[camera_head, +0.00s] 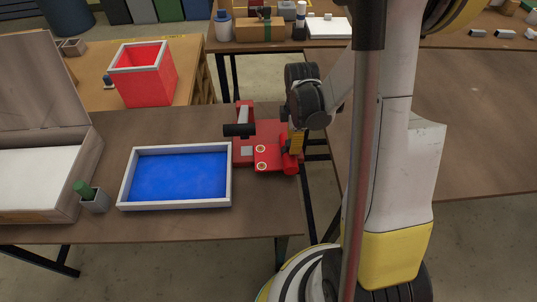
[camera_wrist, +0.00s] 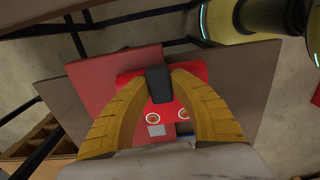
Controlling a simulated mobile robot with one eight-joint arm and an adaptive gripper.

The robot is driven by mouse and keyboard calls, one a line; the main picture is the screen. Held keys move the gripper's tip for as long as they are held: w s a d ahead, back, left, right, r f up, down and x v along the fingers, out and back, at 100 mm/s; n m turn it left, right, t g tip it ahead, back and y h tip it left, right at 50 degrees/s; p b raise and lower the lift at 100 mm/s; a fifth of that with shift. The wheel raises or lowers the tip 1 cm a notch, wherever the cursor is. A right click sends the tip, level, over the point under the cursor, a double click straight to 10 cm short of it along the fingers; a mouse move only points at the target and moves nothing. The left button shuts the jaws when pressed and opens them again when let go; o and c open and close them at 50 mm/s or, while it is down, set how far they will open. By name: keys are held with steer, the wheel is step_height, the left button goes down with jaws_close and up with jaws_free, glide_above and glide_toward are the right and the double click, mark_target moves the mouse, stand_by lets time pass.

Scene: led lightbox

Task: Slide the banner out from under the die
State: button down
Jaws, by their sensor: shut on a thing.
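My gripper (camera_head: 295,145) is low over the right end of the near table. In the wrist view, its two yellow fingers (camera_wrist: 165,76) close around a small black block. Beneath them is a bright red piece with two ringed circles (camera_wrist: 167,118), which also shows in the head view (camera_head: 262,160). A darker, flat red area (camera_wrist: 105,90) extends beside it in the wrist view. I cannot tell for certain which red part is the banner. The die is not clearly identifiable. My fingers hide part of the red piece.
A white-rimmed blue tray (camera_head: 232,188) sits left of the red parts. An open box (camera_head: 85,165) and a small grey cup with a green top (camera_head: 94,203) stand farther left. A red bin (camera_head: 145,85) stands behind. The near table's right edge is close to my gripper.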

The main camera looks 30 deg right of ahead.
steer(key=shift+s+d, duration=0.25)
steer(key=shift+d, duration=0.25)
steer(key=c, duration=1.1)
jaws_free()
steer(key=shift+c, duration=0.2)
steer(key=shift+r, duration=0.1)
step_height(320, 180, up, 12)
steer(key=s+a+r+m+t, duration=0.3)
steer(key=s+a+r+m, duration=0.1)
steer(key=a+m, duration=0.2)
steer(key=s+a+r+m+t, duration=0.4)
steer(key=a+r+m, duration=0.1)
steer(key=a+m, duration=0.2)
steer(key=shift+s+a+m, duration=0.3)
steer(key=shift+s+a, duration=0.05)
steer(key=shift+a, duration=0.2)
